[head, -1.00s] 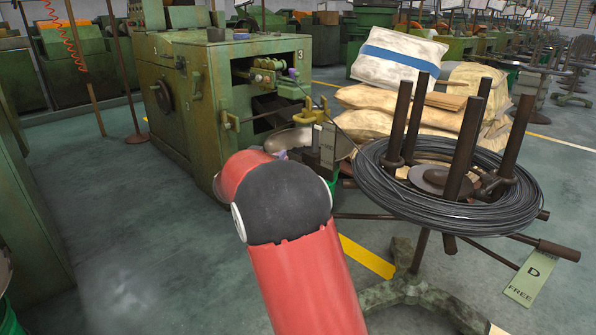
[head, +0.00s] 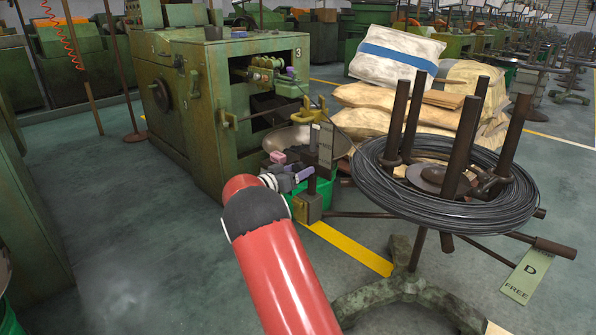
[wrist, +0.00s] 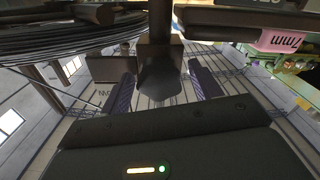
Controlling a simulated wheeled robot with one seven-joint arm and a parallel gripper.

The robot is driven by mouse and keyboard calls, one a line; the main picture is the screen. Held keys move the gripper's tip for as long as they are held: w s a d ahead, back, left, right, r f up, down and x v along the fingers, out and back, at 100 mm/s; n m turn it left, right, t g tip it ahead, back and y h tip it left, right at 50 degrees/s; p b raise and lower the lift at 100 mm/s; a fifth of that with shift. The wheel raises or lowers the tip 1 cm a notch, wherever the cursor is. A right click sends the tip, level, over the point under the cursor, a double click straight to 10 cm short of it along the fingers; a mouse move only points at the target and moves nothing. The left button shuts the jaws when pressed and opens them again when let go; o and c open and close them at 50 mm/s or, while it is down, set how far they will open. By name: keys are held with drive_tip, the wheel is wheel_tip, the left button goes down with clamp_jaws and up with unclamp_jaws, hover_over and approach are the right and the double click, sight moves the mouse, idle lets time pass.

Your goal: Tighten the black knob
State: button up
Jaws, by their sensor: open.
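In the wrist view a dark rounded piece that looks like the black knob (wrist: 160,84) sits at the end of a dark post (wrist: 160,25). My gripper (wrist: 162,72) is open, with one finger on each side of this piece. Gaps show on both sides, so the fingers do not appear to press on it. In the head view my gripper (head: 302,174) is beside the bracket between the green machine and the wire reel. The knob cannot be made out there.
A wire coil (head: 380,190) on a reel stand is to the right, with upright posts and a hanging "D FREE" tag (head: 526,277). The green machine (head: 215,120) stands behind at left. A pink block (head: 277,157) is close to my gripper. Open floor (head: 130,240) lies at left.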

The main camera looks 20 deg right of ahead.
drive_tip(key=shift+d, duration=0.1)
drive_tip(key=c, duration=1)
drive_tip(key=shift+o, duration=0.2)
drive_tip(key=m+b, duration=0.3)
drive_tip(key=m, duration=0.2)
drive_tip(key=shift+f+m, duration=0.15)
drive_tip(key=shift+m, duration=0.15)
drive_tip(key=m+b, duration=0.4)
drive_tip(key=m, duration=0.1)
drive_tip(key=m+b, duration=0.3)
drive_tip(key=m, duration=0.1)
drive_tip(key=shift+f+m, duration=0.1)
drive_tip(key=shift+m, duration=0.3)
drive_tip(key=m+b, duration=0.4)
drive_tip(key=m, duration=0.1)
drive_tip(key=shift+r+m, duration=0.2)
drive_tip(key=shift+m, duration=0.1)
